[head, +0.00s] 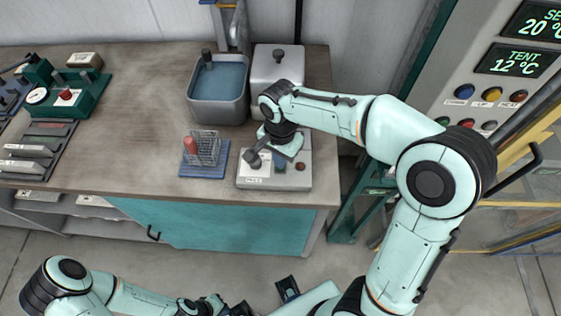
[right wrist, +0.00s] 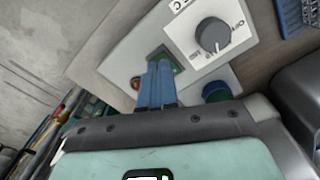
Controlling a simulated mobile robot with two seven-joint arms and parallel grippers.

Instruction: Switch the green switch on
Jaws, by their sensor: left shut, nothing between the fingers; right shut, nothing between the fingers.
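The control box (head: 250,183) stands near the front right of the bench. In the right wrist view its green switch (right wrist: 165,60) is a small dark green square set between a red button (right wrist: 135,83) and a grey dial (right wrist: 213,35) on a white label plate. My right gripper (right wrist: 156,80) is shut and empty, its blue fingertips at the switch and partly covering it; I cannot tell if they touch. In the head view the right gripper (head: 280,163) is over the box's middle. My left gripper (head: 238,308) is shut and empty at the bottom edge, partly cut off.
A grey water basin (head: 218,112) and a lidded metal box (head: 277,68) stand behind the control box. A wire rack on a blue base (head: 204,173) is to its left. A panel with displays and buttons (head: 480,85) is at right. The bench's middle is clear.

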